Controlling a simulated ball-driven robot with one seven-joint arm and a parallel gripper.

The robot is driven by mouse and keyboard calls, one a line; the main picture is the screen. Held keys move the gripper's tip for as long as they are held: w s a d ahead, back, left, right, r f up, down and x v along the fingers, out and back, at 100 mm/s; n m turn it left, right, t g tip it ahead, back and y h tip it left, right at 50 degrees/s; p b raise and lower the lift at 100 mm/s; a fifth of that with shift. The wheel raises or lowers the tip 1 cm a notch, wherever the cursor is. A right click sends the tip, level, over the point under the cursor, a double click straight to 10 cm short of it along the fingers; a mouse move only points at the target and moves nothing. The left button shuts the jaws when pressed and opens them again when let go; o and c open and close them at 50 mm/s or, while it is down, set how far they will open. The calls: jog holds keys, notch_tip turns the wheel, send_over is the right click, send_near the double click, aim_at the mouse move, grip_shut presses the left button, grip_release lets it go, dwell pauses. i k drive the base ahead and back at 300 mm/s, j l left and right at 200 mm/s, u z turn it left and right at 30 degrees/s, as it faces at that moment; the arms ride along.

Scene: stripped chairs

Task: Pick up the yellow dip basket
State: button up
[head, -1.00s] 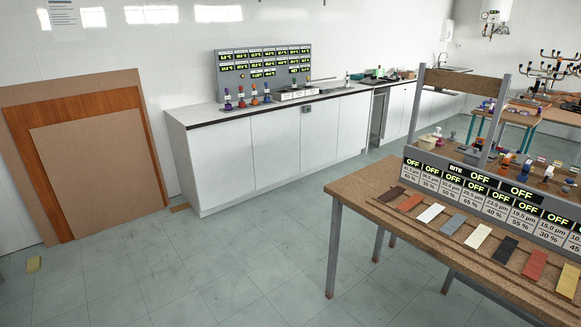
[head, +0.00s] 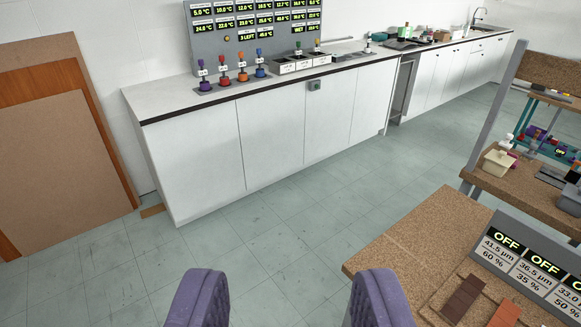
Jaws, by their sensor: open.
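My gripper (head: 290,297) shows at the bottom of the head view as two purple fingers, wide apart with nothing between them. I cannot clearly identify the yellow dip basket. A small yellow-topped item (head: 317,45) stands on the white counter, too small to make out.
The white counter (head: 285,147) runs along the wall, with coloured-handled holders (head: 242,70) and a display panel (head: 262,22) on it. A cork-topped table (head: 410,240) with a readout board (head: 530,260) is at the right. Brown boards (head: 60,150) lean at left. The floor between is clear.

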aim_at(317, 48)
jog(key=i+j+u, duration=0.15)
jog(key=i+u, duration=0.2)
jog(key=i, duration=0.25)
jog(key=i+u, duration=0.35)
jog(key=i, duration=0.25)
jog(key=i+l+u, duration=0.35)
jog(key=i, duration=0.25)
jog(key=i+z, duration=0.3)
jog(key=i, duration=0.15)
jog(key=i+j+z, duration=0.1)
jog(key=i+z, duration=0.15)
jog(key=i, duration=0.2)
jog(key=i+j+z, duration=0.3)
jog(key=i, duration=0.15)
jog(key=i+l+z, duration=0.25)
jog(key=i+z, duration=0.15)
jog(key=i, duration=0.2)
jog(key=i+z, duration=0.4)
jog(key=i, duration=0.2)
jog(key=i+j+z, duration=0.1)
jog(key=i+z, duration=0.3)
jog(key=i, duration=0.2)
jog(key=i+u, duration=0.2)
jog(key=i, duration=0.25)
jog(key=i+l+u, duration=0.15)
jog(key=i, duration=0.35)
jog(key=i+l+u, duration=0.2)
jog(key=i, duration=0.25)
jog(key=i+l+u, duration=0.15)
jog(key=i, duration=0.8)
